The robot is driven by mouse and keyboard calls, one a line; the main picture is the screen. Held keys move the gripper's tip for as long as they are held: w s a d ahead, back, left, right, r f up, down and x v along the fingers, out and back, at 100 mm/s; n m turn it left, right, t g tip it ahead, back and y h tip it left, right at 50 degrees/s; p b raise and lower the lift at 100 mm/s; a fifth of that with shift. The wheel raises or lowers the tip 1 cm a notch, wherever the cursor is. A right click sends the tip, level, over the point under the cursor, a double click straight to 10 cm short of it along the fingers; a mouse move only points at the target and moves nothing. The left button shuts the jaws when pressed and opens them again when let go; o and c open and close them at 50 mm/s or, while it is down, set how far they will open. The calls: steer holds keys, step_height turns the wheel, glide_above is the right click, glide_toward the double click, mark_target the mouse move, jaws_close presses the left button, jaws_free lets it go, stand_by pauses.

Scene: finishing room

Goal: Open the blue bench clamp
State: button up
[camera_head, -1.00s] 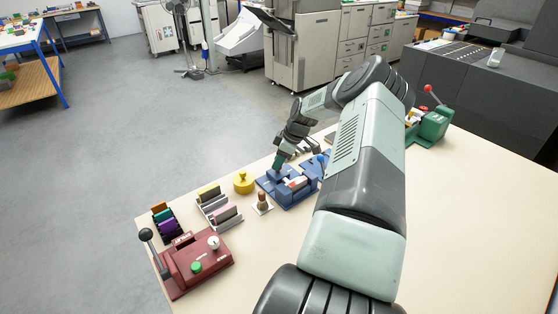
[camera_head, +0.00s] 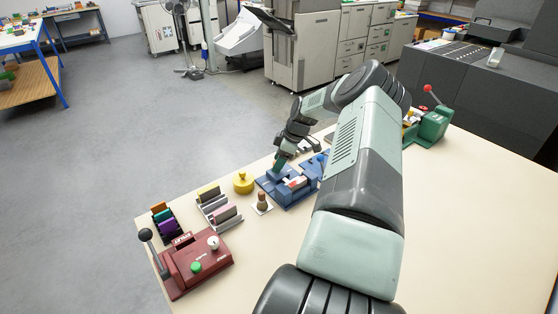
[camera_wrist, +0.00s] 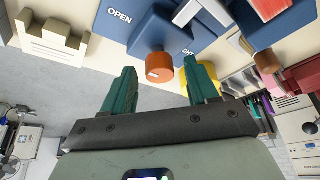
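The blue bench clamp (camera_head: 290,190) sits on the table among other fixtures, partly hidden by my arm. In the wrist view its blue body (camera_wrist: 200,25) fills the upper middle, with the word OPEN and a partly covered word ending in "GHT". An orange-brown round knob (camera_wrist: 159,68) sticks out of the clamp. My gripper (camera_wrist: 166,70) is open, with one green finger on each side of the knob and a visible gap on both sides. In the head view my gripper (camera_head: 279,165) is at the clamp's far left part. A white and red piece (camera_head: 297,182) lies in the clamp.
A yellow knobbed weight (camera_head: 243,182) and a small stand with a brown peg (camera_head: 262,202) are left of the clamp. Racks of blocks (camera_head: 218,206), a dark red lever device (camera_head: 196,262) and a green device (camera_head: 432,123) share the table. The front right table is bare.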

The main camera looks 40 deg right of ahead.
steer(key=v, duration=1.1)
stand_by(0.4)
